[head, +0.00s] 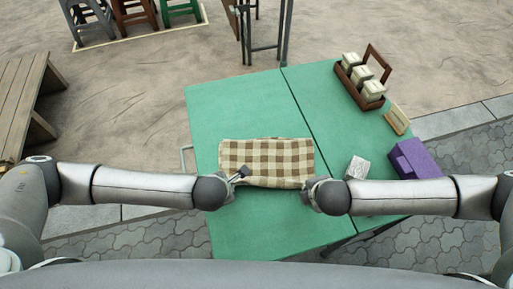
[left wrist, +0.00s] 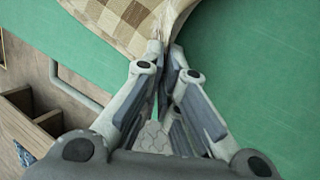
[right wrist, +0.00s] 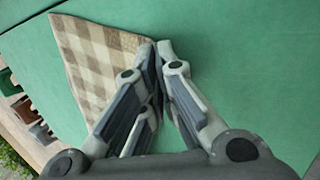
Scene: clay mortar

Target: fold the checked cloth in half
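The brown-and-cream checked cloth (head: 265,158) lies on the green folding table (head: 240,225), left of its middle seam. Its near edge looks raised and curled, with a paler strip along it. My left gripper (head: 241,174) is at the cloth's near left corner. In the left wrist view its fingertips (left wrist: 163,45) are together on the cloth's edge (left wrist: 130,20), which bends up there. My right gripper (head: 311,184) is at the near right corner, its fingertips mostly hidden in the head view. In the right wrist view they (right wrist: 158,46) close on the cloth's corner (right wrist: 95,60).
A brown carrier (head: 350,82) with pale blocks stands at the table's far right. A small wooden-framed item (head: 397,119), a pale block (head: 357,167) and a purple box (head: 415,158) are along the right side. The table beyond the cloth is clear.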

